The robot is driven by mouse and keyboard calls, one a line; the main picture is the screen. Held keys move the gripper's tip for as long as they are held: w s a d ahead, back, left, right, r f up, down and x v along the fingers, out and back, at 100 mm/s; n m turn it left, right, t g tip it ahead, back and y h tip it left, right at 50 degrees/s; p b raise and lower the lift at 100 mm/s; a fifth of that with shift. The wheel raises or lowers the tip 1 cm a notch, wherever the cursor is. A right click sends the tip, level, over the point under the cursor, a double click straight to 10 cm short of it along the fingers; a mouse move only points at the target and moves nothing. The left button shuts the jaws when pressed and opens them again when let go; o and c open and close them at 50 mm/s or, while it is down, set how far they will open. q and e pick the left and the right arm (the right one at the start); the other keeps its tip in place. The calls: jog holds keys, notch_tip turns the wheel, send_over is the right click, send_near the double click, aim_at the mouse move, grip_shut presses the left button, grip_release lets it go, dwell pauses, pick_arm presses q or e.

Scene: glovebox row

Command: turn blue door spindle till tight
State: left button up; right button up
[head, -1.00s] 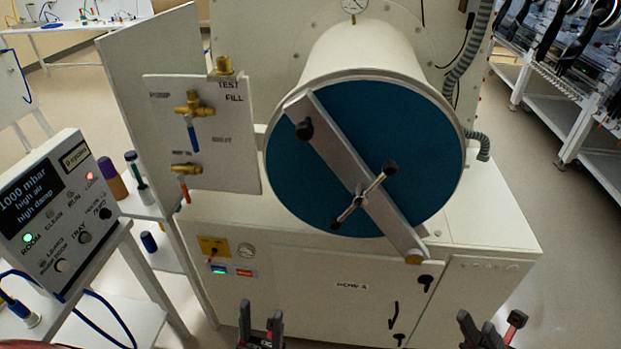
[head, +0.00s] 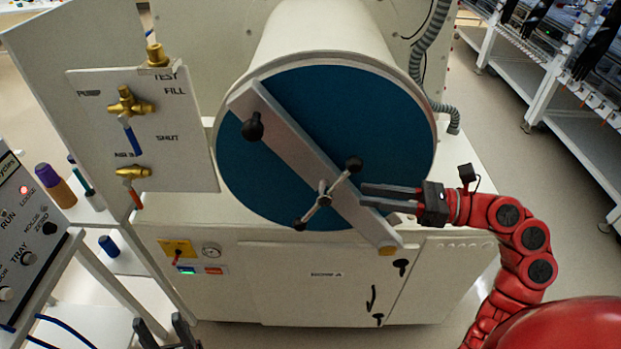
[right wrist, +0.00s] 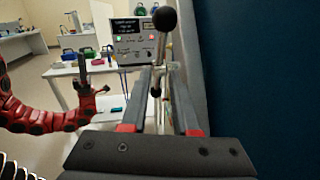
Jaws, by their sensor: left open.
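The round blue door (head: 290,110) is closed on the white cylinder, with a grey bar slanting across it. The spindle (head: 324,190), a metal cross handle with black knobs, sits on the lower part of the bar. My right gripper (head: 362,195) points left just beside the spindle, fingers apart. In the right wrist view, a spindle arm with a black knob (right wrist: 165,18) stands upright, lined up with the gap between the fingertips (right wrist: 159,80); I cannot tell if they touch it. My left gripper (head: 166,330) is open and empty, low in front of the cabinet.
A valve panel (head: 185,150) with brass valves stands left of the door. A control box (head: 22,225) and a side table with bottles are further left. A grey hose (head: 420,60) runs behind the cylinder on the right. Open floor lies right of the cabinet.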

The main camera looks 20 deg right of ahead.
aim_at(325, 197)
jog(key=p+x, duration=0.3)
jog(key=x, duration=0.7)
jog(key=shift+w+a+r+p, duration=0.1)
jog(key=shift+a+p, duration=0.1)
jog(key=shift+p, duration=0.1)
jog(key=shift+w+a, duration=0.2)
jog(key=shift+a, duration=0.25)
grip_shut()
dwell(0.4)
